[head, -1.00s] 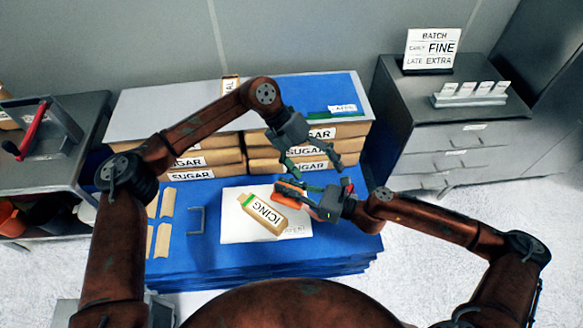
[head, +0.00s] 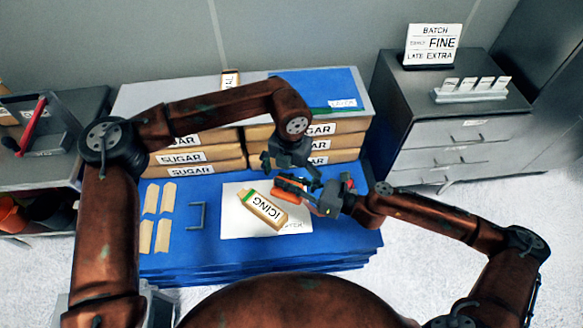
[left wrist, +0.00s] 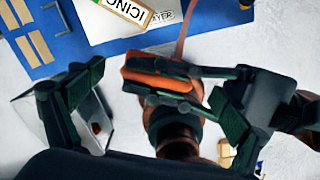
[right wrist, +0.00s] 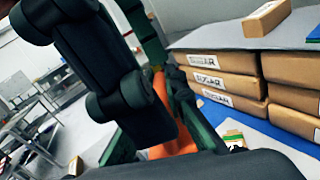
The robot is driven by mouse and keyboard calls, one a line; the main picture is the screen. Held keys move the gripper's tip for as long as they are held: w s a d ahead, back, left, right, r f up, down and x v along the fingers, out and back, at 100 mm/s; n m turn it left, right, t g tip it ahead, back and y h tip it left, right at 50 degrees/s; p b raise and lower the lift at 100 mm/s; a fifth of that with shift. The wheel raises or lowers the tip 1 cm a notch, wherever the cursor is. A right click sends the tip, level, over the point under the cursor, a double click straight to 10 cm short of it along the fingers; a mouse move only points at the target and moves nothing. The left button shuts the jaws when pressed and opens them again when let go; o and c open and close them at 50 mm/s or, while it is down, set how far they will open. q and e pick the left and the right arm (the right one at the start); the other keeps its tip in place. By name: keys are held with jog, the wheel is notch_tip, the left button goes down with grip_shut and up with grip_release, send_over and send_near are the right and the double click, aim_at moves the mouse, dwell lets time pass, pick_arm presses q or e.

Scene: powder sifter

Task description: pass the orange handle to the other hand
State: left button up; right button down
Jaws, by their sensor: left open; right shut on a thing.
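The orange handle (head: 290,187) is held above the white sheet, just right of the icing pack. My right gripper (head: 310,192) is shut on it, coming from the right. In the right wrist view the orange handle (right wrist: 174,146) shows between the fingers, partly hidden by a dark finger. My left gripper (head: 288,171) is open above and behind the handle. In the left wrist view the orange handle (left wrist: 158,73) lies between the spread left fingers, apart from both; how far below them is hard to tell.
The icing pack (head: 264,211) lies on the white sheet (head: 238,229) on the blue surface (head: 185,250). Stacked sugar packs (head: 195,158) stand behind. Flat tan strips (head: 165,196) and a grey U-shaped bracket (head: 197,216) lie left. A grey cabinet (head: 445,130) stands at the right.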

pick_arm(q)
jog(key=shift+f, duration=2.45)
jog(key=shift+c, duration=0.4)
jog(key=shift+s+d, duration=0.1)
jog(key=shift+d, duration=0.05)
jog(key=c, duration=1.2)
pick_arm(e)
jog(key=shift+r, duration=0.1)
pick_arm(q)
jog(key=shift+c, duration=0.3)
pick_arm(e)
jog(key=c, duration=1.9)
grip_release()
